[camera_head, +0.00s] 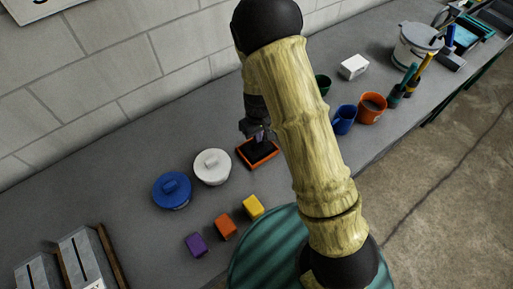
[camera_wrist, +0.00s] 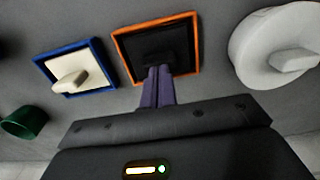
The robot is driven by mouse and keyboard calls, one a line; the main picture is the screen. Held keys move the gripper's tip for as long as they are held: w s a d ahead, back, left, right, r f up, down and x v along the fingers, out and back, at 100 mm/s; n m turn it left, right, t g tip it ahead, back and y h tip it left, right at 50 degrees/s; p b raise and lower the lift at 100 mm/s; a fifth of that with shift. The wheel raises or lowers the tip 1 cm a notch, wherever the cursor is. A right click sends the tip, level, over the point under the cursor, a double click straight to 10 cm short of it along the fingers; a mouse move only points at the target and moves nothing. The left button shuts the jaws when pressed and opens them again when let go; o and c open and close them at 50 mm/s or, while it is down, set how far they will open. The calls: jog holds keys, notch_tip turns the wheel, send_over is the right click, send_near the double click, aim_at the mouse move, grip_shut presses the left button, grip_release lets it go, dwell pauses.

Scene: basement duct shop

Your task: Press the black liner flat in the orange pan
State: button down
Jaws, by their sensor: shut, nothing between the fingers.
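The orange pan (camera_head: 241,149) is a small square tray on the grey bench, left of my arm in the head view. The black liner (camera_head: 258,156) lies inside it. In the wrist view the orange pan (camera_wrist: 198,51) shows its rim around the dark liner (camera_wrist: 180,38). My gripper (camera_wrist: 158,72) is shut and empty, its fingertips over the near part of the liner. It also shows above the pan in the head view (camera_head: 261,141). I cannot tell whether the fingertips touch the liner. The fingers hide a small part of it.
White (camera_head: 212,166) and blue (camera_head: 172,190) lidded pots stand left of the pan. Purple (camera_head: 196,244), orange (camera_head: 226,227) and yellow (camera_head: 253,206) blocks sit nearer.

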jog(key=shift+s+f+b, duration=0.1)
jog(key=shift+f+b, duration=0.25)
jog(key=shift+f, duration=0.2)
dwell(1.5)
notch_tip(320, 180, up, 8)
jog(key=p, duration=0.6)
dwell(0.6)
dwell(0.4)
jog(key=s+d+r+m+t+b, duration=0.2)
jog(key=s+d+r+m+b, duration=0.2)
jog(key=s+d+r, duration=0.8)
jog(key=d+m, duration=0.1)
jog(key=m, duration=0.1)
jog(key=shift+s+d+r+m+t, duration=0.15)
jog(key=shift+d+r+m+t, duration=0.15)
jog(key=shift+r+m, duration=0.1)
dwell(1.4)
